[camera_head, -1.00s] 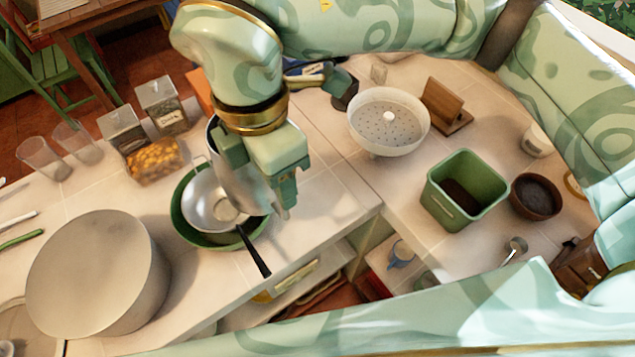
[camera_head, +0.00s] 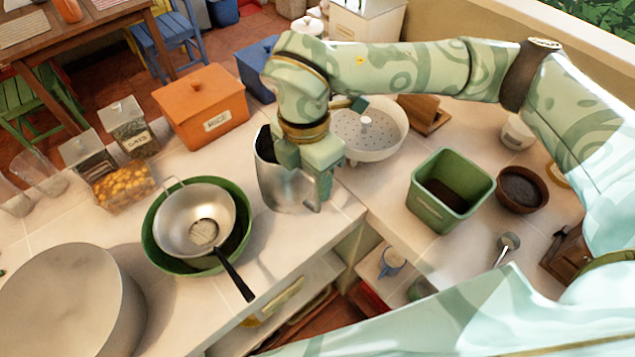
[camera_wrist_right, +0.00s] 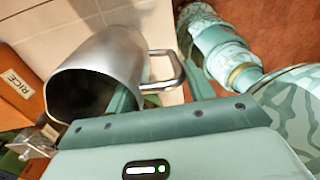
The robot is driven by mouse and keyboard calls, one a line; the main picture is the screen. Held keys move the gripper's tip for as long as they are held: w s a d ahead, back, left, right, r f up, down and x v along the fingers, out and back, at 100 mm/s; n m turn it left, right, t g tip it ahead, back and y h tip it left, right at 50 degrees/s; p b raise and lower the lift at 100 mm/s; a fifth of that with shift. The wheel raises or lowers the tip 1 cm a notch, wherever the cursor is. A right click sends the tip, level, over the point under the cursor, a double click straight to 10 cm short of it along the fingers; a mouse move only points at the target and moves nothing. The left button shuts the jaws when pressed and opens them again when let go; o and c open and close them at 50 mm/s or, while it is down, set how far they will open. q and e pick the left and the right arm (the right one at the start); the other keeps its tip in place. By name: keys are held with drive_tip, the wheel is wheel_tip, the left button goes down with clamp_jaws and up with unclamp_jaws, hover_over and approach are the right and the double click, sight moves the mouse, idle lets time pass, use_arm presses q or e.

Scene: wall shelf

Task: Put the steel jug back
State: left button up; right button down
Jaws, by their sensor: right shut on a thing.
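The steel jug (camera_head: 279,190) is upright near the counter's front edge, right of the green bowl. I cannot tell whether its base touches the counter. My right gripper (camera_head: 308,178) reaches down over its right side and is shut on it at the handle side. In the right wrist view the jug (camera_wrist_right: 118,55) shows its open, dark mouth at left and its loop handle between my fingers (camera_wrist_right: 163,85). The exact contact is partly hidden. My left gripper is not in view.
A sieve (camera_head: 175,228) lies in a green bowl (camera_head: 241,247), its black handle over the edge. An orange box (camera_head: 200,105) stands behind. A white colander (camera_head: 392,125), green bin (camera_head: 452,165) and brown bowl (camera_head: 522,188) stand right. A large pot (camera_head: 65,300) is at left.

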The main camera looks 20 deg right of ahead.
wheel_tip(320, 180, down, 6)
drive_tip(key=w+d, duration=0.1)
drive_tip(key=shift+w+d+r, duration=0.15)
drive_tip(key=shift+d, duration=0.25)
drive_tip(key=c, duration=0.6)
unclamp_jaws()
drive_tip(key=shift+f, duration=0.2)
drive_tip(key=shift+o, duration=0.2)
wheel_tip(320, 180, up, 12)
drive_tip(key=shift+w+r, duration=0.2)
drive_tip(key=shift+w, duration=0.05)
drive_tip(key=shift+a, duration=0.15)
